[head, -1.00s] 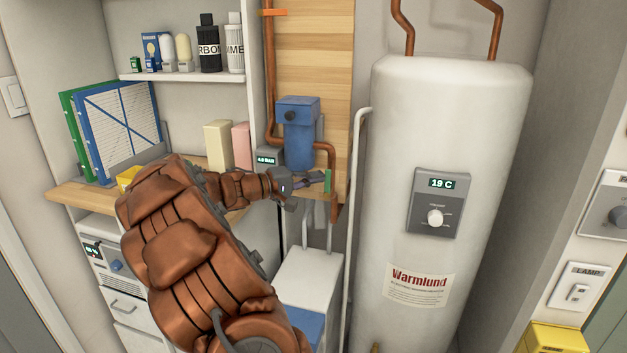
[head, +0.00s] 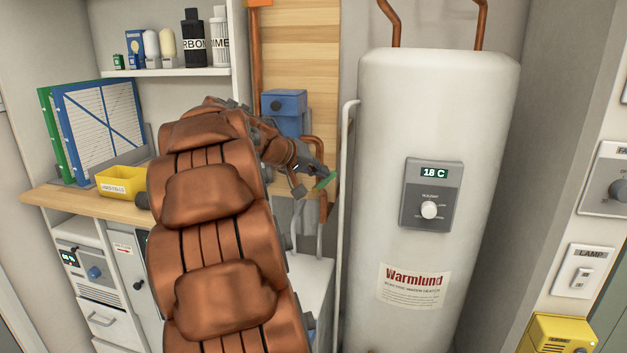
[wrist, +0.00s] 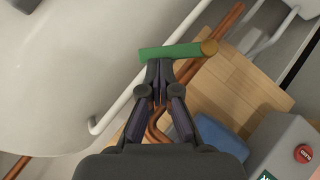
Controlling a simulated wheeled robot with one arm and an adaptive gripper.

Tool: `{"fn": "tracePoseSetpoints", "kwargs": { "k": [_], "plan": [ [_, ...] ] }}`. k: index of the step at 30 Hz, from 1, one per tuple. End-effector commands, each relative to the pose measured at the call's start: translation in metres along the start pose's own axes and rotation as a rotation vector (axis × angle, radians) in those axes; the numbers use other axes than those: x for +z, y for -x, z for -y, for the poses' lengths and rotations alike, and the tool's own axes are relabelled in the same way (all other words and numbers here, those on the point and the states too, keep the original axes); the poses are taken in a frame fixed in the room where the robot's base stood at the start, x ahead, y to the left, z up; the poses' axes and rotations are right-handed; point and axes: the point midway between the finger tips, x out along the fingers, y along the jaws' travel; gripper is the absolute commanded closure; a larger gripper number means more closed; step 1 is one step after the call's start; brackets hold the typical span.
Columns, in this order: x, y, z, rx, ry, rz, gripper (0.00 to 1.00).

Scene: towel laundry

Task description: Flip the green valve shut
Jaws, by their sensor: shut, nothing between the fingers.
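The green valve handle (head: 325,181) is a short bar on the copper pipe beside the blue filter housing. In the head view it lies at a slant, its right end higher. In the wrist view the green handle (wrist: 170,52) runs nearly level across the picture, with a brass-coloured round end at its right. My gripper (head: 313,172) is at the handle. In the wrist view my gripper (wrist: 158,68) has its fingertips together at the handle's near side, seemingly touching it, with nothing between them. My arm hides part of the pipework.
The white water heater (head: 435,120) stands to the right, with a thin white pipe (head: 343,200) between it and the valve. The blue filter housing (head: 284,110) is just behind my wrist. A yellow bin (head: 122,184) sits on the wooden counter at left.

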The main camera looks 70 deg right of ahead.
Motion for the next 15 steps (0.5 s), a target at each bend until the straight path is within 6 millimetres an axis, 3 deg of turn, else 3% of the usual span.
{"fn": "tracePoseSetpoints", "kwargs": {
  "k": [15],
  "plan": [
    [0.023, -0.022, -0.009, -0.339, -0.343, 0.000, 1.00]
  ]
}}
